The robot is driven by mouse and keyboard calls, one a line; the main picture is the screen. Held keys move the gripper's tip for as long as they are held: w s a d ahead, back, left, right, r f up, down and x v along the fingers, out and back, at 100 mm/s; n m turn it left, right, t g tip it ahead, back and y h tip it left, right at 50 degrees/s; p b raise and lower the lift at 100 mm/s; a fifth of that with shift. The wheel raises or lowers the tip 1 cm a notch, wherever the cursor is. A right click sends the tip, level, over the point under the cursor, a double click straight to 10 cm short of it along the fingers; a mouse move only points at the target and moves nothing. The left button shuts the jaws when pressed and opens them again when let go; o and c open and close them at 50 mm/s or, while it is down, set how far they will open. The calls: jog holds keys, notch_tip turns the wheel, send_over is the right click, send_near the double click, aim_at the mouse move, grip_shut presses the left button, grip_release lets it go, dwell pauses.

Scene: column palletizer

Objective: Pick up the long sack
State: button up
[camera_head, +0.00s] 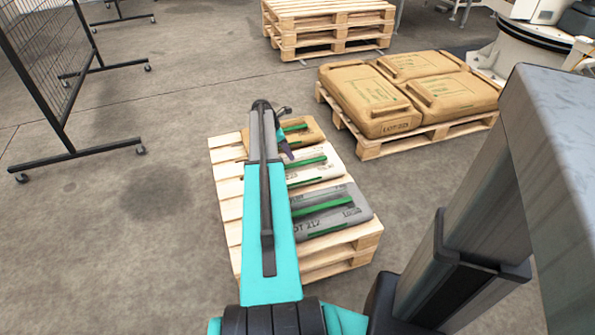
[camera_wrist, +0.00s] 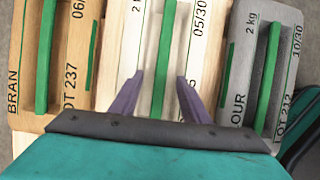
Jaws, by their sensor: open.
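Three sacks with green handles lie side by side on a pallet (camera_head: 228,190): a tan one marked BRAN (camera_head: 306,136), a cream one (camera_head: 318,172) and a grey flour one (camera_head: 350,205). My arm hides their left ends, so I cannot tell which is longest. In the wrist view the tan sack (camera_wrist: 72,60) is at left, the cream sack (camera_wrist: 122,45) in the middle and the grey sack (camera_wrist: 258,60) at right. My gripper (camera_wrist: 160,80) is open over the cream sack, its purple fingers on either side of the green handle (camera_wrist: 165,50). Their height above it is unclear.
A second pallet (camera_head: 372,150) at the right bears several brown sacks (camera_head: 370,100). Stacked empty pallets (camera_head: 325,25) stand behind. A black mesh fence (camera_head: 50,90) is at left. The floor between fence and sacks is clear.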

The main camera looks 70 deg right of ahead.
aim_at(297, 163)
jog(key=shift+x, duration=1.75)
jog(key=shift+s+b+x, duration=0.1)
jog(key=shift+b+x, duration=0.35)
jog(key=shift+x, duration=0.85)
jog(key=shift+s+b+x, duration=0.15)
jog(key=shift+b+x, duration=0.25)
jog(key=shift+x, duration=0.85)
jog(key=shift+a, duration=0.1)
grip_shut()
jog(key=shift+a, duration=0.1)
jog(key=shift+r, duration=0.2)
